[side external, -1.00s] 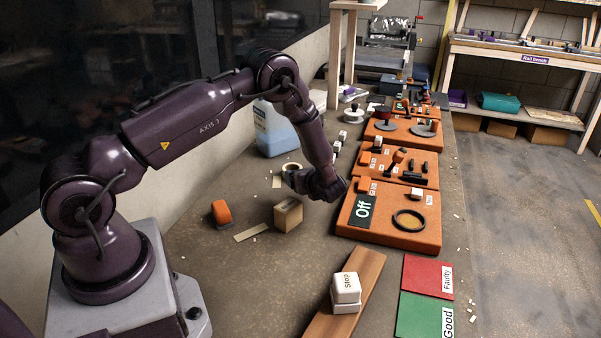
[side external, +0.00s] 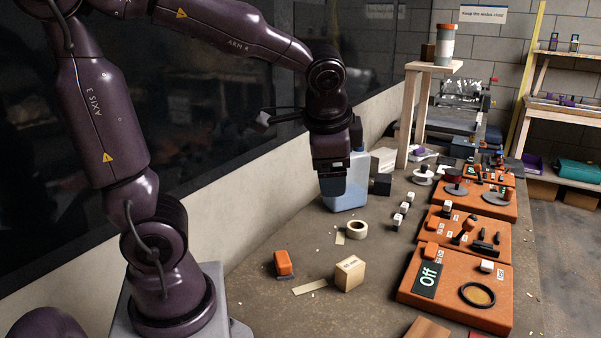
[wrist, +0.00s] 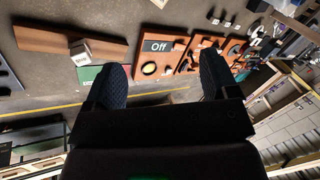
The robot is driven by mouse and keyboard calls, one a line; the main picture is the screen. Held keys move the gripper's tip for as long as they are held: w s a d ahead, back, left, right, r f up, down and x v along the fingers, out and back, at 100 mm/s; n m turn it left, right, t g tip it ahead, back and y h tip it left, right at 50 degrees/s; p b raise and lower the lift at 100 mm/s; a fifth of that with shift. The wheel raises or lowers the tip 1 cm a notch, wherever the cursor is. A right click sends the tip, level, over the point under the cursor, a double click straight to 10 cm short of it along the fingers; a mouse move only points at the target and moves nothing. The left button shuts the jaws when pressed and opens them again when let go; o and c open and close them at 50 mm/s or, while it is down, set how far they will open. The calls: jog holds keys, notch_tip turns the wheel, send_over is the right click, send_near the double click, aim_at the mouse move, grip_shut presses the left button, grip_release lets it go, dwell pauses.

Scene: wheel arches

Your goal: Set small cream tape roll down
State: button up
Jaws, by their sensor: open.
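The small cream tape roll (side external: 357,230) lies flat on the grey bench in the side view, beside a thin flat tan strip. My gripper (side external: 332,187) is raised above the bench, up and left of the roll in the picture, with its fingers pointing down in front of the blue jug. In the wrist view my gripper (wrist: 161,78) shows its two dark fingers spread apart with nothing between them. I cannot make out the tape roll in the wrist view.
A cardboard box (side external: 349,273) and an orange block (side external: 283,262) stand nearer on the bench. The blue jug (side external: 346,198) stands behind my gripper. Orange boards (side external: 460,285) run along the right. Small white cubes (side external: 399,216) sit right of the roll.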

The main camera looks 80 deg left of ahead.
jog(key=s+d+r+n+t+h, duration=0.2)
jog(key=s+d+n+t+h, duration=0.1)
jog(key=s+d, duration=0.3)
jog(key=shift+s+d+h, duration=0.4)
jog(key=shift+h, duration=0.1)
jog(key=shift+r, duration=0.1)
dwell(0.5)
